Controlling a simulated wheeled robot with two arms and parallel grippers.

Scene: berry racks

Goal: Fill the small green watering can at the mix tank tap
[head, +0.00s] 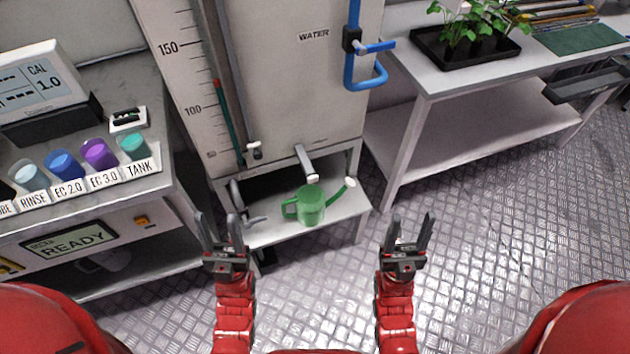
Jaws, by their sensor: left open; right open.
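The small green watering can (312,207) stands upright on the low shelf under the mix tank. Its handle is on its left side, and its spout with a pale rose points right. The tank tap (307,164) sticks out from the tank's lower front, just above the can. The tank (290,80) is pale and marked WATER, with a level scale on its left face. My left gripper (222,232) is open and empty, in front and left of the can. My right gripper (410,232) is open and empty, to the right of the can. Neither touches it.
A bench (185,150) at left holds a meter and several labelled cups. A blue pipe with a valve handle (374,47) runs down the tank's right side. A table (450,75) at right holds a black seedling tray (470,55). The metal floor (480,250) is clear.

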